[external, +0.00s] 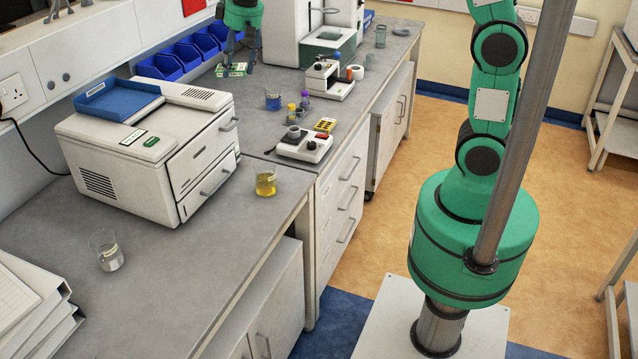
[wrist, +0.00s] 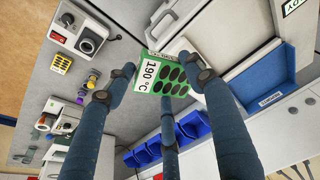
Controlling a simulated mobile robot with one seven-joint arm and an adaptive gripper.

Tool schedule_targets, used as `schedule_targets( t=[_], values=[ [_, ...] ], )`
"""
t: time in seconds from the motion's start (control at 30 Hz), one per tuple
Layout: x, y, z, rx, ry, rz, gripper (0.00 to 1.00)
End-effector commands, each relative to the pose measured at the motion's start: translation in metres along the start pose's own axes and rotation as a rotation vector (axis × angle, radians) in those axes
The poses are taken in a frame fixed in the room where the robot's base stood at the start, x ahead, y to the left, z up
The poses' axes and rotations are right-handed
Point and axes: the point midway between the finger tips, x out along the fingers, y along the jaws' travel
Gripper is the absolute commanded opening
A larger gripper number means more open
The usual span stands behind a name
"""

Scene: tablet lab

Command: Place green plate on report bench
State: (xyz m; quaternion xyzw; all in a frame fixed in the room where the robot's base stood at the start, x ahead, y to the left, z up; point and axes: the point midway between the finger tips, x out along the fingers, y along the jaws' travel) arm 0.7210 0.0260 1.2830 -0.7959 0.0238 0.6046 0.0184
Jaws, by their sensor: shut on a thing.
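My gripper (external: 240,65) is at the top left of centre in the external view, near the blue bins at the bench's back. Its fingers are shut on the green plate (external: 232,70). In the wrist view the green plate (wrist: 176,82) lies between the fingers of my gripper (wrist: 158,76). It has a white strip marked 190 °C and rows of black ovals. The plate seems to be above the grey bench (external: 180,245), but its height is hard to judge.
A white machine (external: 150,145) with a blue tray (external: 118,100) stands on the bench. Near it are a yellow beaker (external: 265,181), a clear beaker (external: 107,252), a hotplate device (external: 304,145) and a white instrument (external: 328,80). Stacked paper trays (external: 30,310) stand at lower left. The front-left bench has clear room.

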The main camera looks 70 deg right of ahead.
Motion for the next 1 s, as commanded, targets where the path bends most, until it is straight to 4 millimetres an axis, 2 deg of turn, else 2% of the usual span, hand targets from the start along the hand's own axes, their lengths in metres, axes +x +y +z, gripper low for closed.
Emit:
schedule_targets(
  t=[0.1, 0.3, 1.0],
  values=[
    [-0.008, 0.016, -0.007, -0.029, 0.001, -0.009, 0.31],
    [-0.015, 0.026, -0.010, -0.056, 0.000, -0.015, 0.31],
    [-0.013, 0.021, -0.009, -0.052, -0.001, -0.014, 0.31]
  ],
)
